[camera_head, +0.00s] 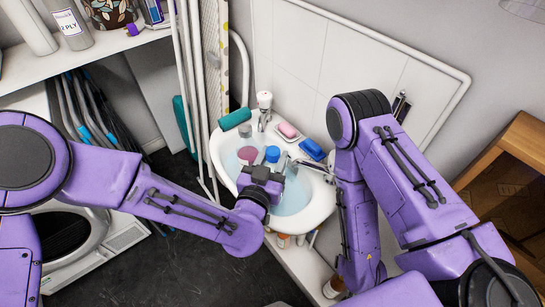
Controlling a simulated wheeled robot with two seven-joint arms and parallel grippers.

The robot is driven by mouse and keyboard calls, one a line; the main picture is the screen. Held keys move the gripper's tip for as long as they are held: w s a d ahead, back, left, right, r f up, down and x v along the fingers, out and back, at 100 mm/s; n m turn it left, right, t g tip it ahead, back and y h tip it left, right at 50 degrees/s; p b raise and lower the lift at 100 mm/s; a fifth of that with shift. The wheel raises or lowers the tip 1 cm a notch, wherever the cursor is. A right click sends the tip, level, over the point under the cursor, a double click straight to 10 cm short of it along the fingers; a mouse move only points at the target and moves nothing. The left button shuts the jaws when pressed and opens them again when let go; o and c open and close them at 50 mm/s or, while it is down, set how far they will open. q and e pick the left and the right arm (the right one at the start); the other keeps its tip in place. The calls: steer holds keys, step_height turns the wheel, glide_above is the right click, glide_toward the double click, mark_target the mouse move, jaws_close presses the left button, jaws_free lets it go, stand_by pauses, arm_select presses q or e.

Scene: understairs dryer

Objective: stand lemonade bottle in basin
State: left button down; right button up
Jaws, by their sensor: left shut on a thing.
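The white basin (222,160) holds pale blue water and stands against the tiled wall. My left gripper (264,172) is over the basin, pointing down. It is shut on what I take to be the lemonade bottle (272,154); only a blue top shows just beyond the gripper. The gripper hides the bottle's body, so I cannot tell whether its base touches the basin. A pink round thing (247,154) is in the basin beside the blue top. My right arm bends down at the right of the basin, and its gripper does not show clearly.
The tap (264,104) stands at the basin's back. A pink soap (288,130), a blue thing (311,149) and a teal roll (235,119) lie around the rim. White poles stand close at the left. A wooden cabinet (510,165) is at the right.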

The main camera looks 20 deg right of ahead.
arm_select(q)
steer(key=shift+f+b, duration=0.45)
steer(key=c, duration=0.6)
jaws_free()
steer(key=shift+f, duration=0.1)
steer(key=b+v, duration=0.2)
steer(key=v, duration=0.8)
steer(key=shift+s+a, duration=0.2)
